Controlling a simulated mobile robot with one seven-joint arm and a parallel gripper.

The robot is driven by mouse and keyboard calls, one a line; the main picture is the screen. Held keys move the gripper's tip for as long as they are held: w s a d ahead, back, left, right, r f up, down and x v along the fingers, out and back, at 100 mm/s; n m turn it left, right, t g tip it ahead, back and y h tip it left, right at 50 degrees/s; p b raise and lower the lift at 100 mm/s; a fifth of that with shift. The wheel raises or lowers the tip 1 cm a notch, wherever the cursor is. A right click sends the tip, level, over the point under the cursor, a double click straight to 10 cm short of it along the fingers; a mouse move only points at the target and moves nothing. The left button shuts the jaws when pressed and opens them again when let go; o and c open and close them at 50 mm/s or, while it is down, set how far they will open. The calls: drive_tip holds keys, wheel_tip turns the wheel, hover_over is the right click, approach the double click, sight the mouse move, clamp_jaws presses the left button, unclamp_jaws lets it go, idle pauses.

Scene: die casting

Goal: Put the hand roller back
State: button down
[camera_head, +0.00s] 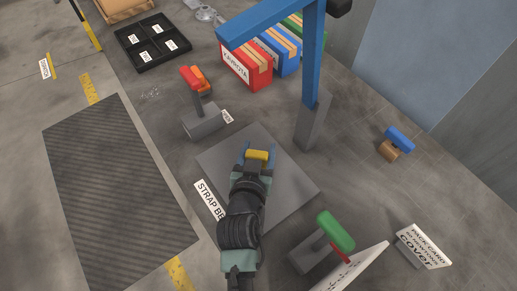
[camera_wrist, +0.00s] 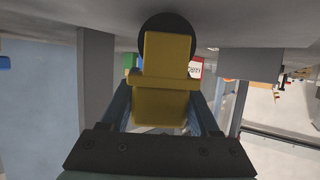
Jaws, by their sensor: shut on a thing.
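My gripper (camera_head: 258,158) is over the grey square plate (camera_head: 285,190) in the head view, with its blue fingers shut on a yellow block-like body. I take this to be the hand roller (camera_head: 259,154). In the wrist view the yellow body of the hand roller (camera_wrist: 165,75) sits between the fingers (camera_wrist: 162,108), with a black round part behind its far end. The grey surface is close beyond it; I cannot tell whether the roller touches it.
A blue post (camera_head: 313,60) stands behind the plate. A grey stand with red and orange tools (camera_head: 203,118) is behind left, a green-topped tool (camera_head: 335,231) front right. A blue and brown item (camera_head: 397,142) lies right. Coloured boxes (camera_head: 245,68) and a black tray (camera_head: 128,36) are behind.

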drive_tip(key=shift+f, duration=0.2)
drive_tip(key=shift+c, duration=0.6)
unclamp_jaws()
drive_tip(key=shift+r, duration=0.1)
drive_tip(key=shift+r, duration=0.25)
drive_tip(key=v, duration=1.2)
drive_tip(key=shift+f, duration=0.15)
